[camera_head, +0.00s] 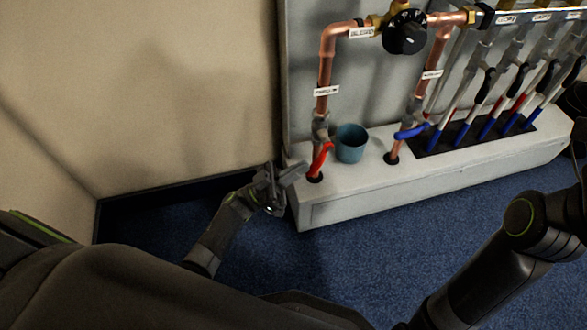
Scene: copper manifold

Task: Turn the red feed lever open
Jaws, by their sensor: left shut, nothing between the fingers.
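The red feed lever (320,158) sits on the left copper pipe, low down near the top of the white ledge. It hangs from a grey valve body and points steeply down, along the pipe. My left gripper (296,170) is just left of the lever, at the left end of the ledge. Its fingers are shut and empty, and point toward the lever. I cannot tell whether the fingertips touch it. My right arm comes in at the lower right, and its gripper is not in view.
A teal cup (351,144) stands on the white ledge (400,180) just right of the red lever. A blue lever (411,132) is on the second copper pipe. A black knob (405,32) is above. Several coloured hoses or handles (490,110) stand at the right. Blue carpet lies in front.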

